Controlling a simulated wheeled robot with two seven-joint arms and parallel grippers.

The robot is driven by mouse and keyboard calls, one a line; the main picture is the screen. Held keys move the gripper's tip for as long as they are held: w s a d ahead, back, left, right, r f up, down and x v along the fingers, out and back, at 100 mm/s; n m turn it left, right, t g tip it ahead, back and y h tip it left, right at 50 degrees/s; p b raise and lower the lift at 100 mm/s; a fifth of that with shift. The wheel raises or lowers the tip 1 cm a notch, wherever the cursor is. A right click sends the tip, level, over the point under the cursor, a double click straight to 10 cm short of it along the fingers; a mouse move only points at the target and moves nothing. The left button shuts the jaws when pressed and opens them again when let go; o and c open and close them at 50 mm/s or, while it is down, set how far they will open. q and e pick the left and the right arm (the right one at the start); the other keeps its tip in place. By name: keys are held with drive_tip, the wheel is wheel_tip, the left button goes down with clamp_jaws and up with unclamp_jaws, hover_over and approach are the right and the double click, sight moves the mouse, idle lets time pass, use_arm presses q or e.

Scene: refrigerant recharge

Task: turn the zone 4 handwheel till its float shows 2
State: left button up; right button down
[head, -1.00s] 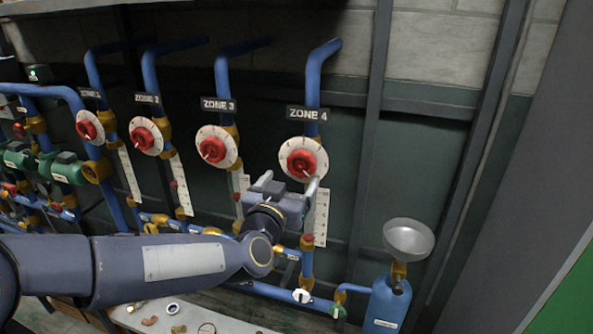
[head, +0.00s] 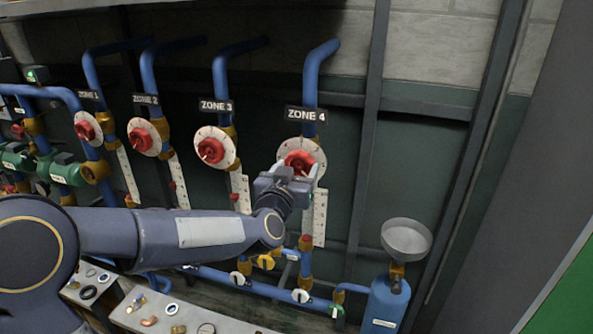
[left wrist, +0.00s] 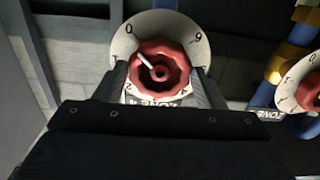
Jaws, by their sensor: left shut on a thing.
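The zone 4 handwheel (head: 299,161) is red, on a round white dial (head: 310,150) under the ZONE 4 sign (head: 306,114). My left gripper (head: 297,171) is at the wheel, shut on it. In the left wrist view the handwheel (left wrist: 160,72) sits between the two fingers, and its white pointer mark is on the upper left, toward the dial's 0. The dial appears turned over there, with the sign below. The zone 4 float scale (head: 320,217) is a white strip below the wheel. A red piece (head: 305,241) shows beside its lower end; the reading is too small to tell. My right gripper is out of view.
The zone 3 handwheel (head: 211,150) is close on the left, with zones 2 and 1 beyond. A blue cylinder (head: 389,301) with a metal funnel (head: 406,239) stands at the lower right. A bench (head: 186,316) with small fittings is below my arm.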

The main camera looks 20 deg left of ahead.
use_arm(q)
drive_tip(key=n+b, duration=0.2)
drive_tip(key=n, duration=0.1)
drive_tip(key=shift+f, duration=0.2)
drive_tip(key=shift+r+n+b, duration=0.15)
drive_tip(key=shift+n+b, duration=0.4)
drive_tip(key=shift+n, duration=0.15)
drive_tip(key=shift+f+n+b, duration=0.2)
drive_tip(key=shift+n+b, duration=0.5)
drive_tip(key=shift+b, duration=0.05)
drive_tip(key=shift+n+b, duration=0.8)
drive_tip(key=shift+n, duration=0.4)
drive_tip(key=shift+r+n, duration=0.15)
drive_tip(key=shift+n, duration=0.25)
